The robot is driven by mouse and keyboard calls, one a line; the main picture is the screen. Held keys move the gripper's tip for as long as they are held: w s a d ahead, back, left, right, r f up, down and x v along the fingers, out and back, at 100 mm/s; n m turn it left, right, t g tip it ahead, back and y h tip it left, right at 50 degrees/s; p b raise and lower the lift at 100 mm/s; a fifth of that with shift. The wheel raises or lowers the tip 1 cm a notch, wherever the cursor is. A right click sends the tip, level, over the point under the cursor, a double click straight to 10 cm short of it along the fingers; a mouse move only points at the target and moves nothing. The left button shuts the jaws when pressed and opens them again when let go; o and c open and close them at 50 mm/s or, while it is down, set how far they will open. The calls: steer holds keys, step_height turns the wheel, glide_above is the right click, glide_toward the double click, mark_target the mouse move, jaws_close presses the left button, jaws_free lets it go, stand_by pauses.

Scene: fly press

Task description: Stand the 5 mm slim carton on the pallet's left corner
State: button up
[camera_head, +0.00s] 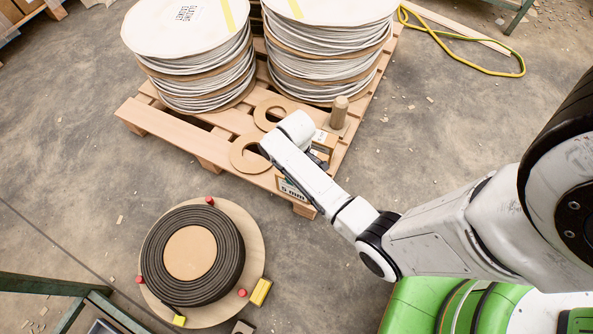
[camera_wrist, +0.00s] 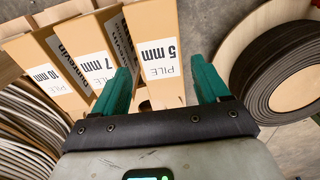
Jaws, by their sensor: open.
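The 5 mm slim carton (camera_wrist: 165,30) stands between my gripper's two green fingers in the wrist view. Its white label reads upside down there. My gripper (camera_wrist: 165,76) is open, with one finger on each side of the carton; I cannot tell whether either touches it. In the head view, the label end of the 5 mm carton (camera_head: 291,189) shows at the pallet's near edge, partly covered by my arm. The wooden pallet (camera_head: 150,118) lies on the floor; its left corner has bare slats. My gripper is hidden behind my arm in the head view.
In the wrist view, the 7 mm carton (camera_wrist: 97,60) and 10 mm carton (camera_wrist: 45,72) stand beside the 5 mm one.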

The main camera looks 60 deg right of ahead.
step_height(320, 180, up, 4)
steer(key=shift+a+r+p, duration=0.1)
steer(key=shift+p, duration=0.5)
steer(key=s+a+r+t, duration=0.1)
steer(key=s+a+r, duration=1)
steer(key=s+r, duration=0.1)
steer(key=shift+s+a+r+m, duration=0.15)
steer(key=shift+s+r+m, duration=0.05)
steer(key=shift+r+m, duration=0.25)
